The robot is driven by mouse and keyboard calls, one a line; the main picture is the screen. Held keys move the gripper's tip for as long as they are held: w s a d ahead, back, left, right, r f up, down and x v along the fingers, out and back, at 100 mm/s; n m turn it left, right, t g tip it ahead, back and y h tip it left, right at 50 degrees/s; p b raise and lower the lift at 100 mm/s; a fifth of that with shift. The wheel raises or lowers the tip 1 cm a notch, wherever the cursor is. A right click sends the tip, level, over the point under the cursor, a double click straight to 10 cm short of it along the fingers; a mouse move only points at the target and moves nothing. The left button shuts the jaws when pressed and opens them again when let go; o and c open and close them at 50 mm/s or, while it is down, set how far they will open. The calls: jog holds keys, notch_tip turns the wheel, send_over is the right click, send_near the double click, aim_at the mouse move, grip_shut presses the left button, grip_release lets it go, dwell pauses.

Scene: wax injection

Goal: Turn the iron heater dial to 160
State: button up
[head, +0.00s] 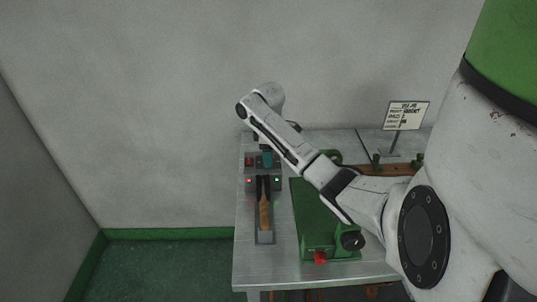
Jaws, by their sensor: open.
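The heater unit (249,172) is a small dark box on the bench with a red part, a teal part and small red and green lights on its front. A wooden-handled iron (265,214) rests in a narrow stand just in front of it, near dark upright prongs. I cannot make out the dial or its setting. My arm reaches over the bench and bends above and behind the heater. My gripper does not show; my forearm seems to hide it.
A green machine (312,222) with a black knob (352,241) and red knob (320,258) stands right of the iron, under my arm. A sign (406,115) stands at the back right. The metal bench (245,262) is bare at its front left; green floor (160,270) lies left.

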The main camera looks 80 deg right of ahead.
jog(key=shift+c, duration=0.4)
jog(key=c, duration=1)
jog(key=shift+a+r+m+p, duration=0.1)
jog(key=shift+m+p, duration=0.3)
jog(key=shift+p, duration=0.1)
jog(key=shift+m+p, duration=0.65)
jog(key=shift+m, duration=0.05)
jog(key=m+p, duration=0.3)
jog(key=shift+w, duration=0.1)
jog(key=m+p, duration=0.1)
jog(key=m, duration=0.2)
jog(key=shift+m, duration=0.3)
jog(key=shift+m+p, duration=0.4)
jog(key=shift+m, duration=0.7)
